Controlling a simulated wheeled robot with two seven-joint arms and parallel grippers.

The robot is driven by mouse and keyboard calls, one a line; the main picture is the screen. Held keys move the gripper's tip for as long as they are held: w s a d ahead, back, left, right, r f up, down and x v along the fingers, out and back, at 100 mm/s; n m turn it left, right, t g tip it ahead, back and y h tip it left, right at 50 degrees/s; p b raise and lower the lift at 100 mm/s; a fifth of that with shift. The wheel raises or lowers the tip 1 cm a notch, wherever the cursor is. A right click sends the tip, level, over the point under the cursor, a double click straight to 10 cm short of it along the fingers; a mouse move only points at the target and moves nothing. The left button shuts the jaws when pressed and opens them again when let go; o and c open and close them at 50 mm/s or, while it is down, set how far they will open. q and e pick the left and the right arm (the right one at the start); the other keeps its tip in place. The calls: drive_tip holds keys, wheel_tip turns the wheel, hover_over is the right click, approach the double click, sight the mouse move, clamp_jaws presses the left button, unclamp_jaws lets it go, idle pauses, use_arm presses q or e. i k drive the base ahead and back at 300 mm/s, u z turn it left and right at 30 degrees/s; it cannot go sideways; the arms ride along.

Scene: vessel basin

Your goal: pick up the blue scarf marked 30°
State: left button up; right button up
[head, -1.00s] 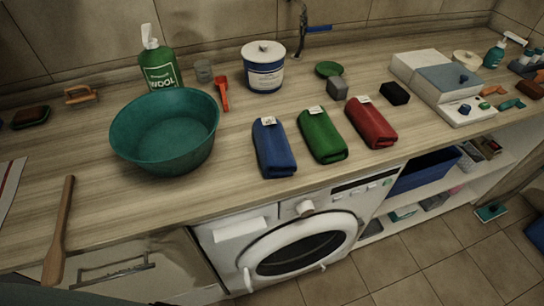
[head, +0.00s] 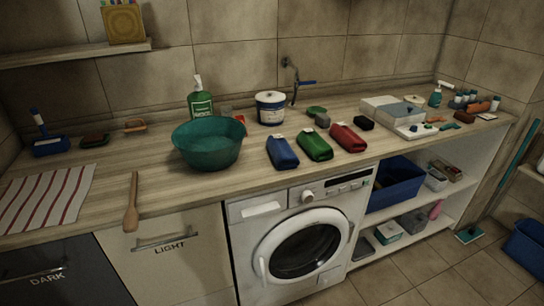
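The blue scarf (head: 282,153) lies rolled on the wooden counter, above the washing machine, with a small white label on its far end. The label is too small to read in this view. A green rolled scarf (head: 315,146) lies just to its right, and a red rolled scarf (head: 347,138) lies right of that, both with white labels. The teal basin (head: 208,150) stands to the left of the blue scarf, apart from it. Neither of my grippers shows in this view.
A wooden paddle (head: 132,205) lies at the counter's front edge, left of the basin. A white tub (head: 270,107), a green bottle (head: 200,98) and a tap (head: 293,82) stand behind. The washing machine (head: 303,240) is below. The counter in front of the scarves is narrow.

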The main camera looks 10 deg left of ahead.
sight(284, 158)
drive_tip(key=u, duration=0.55)
drive_tip(key=i, duration=1.3)
drive_tip(key=z, duration=0.3)
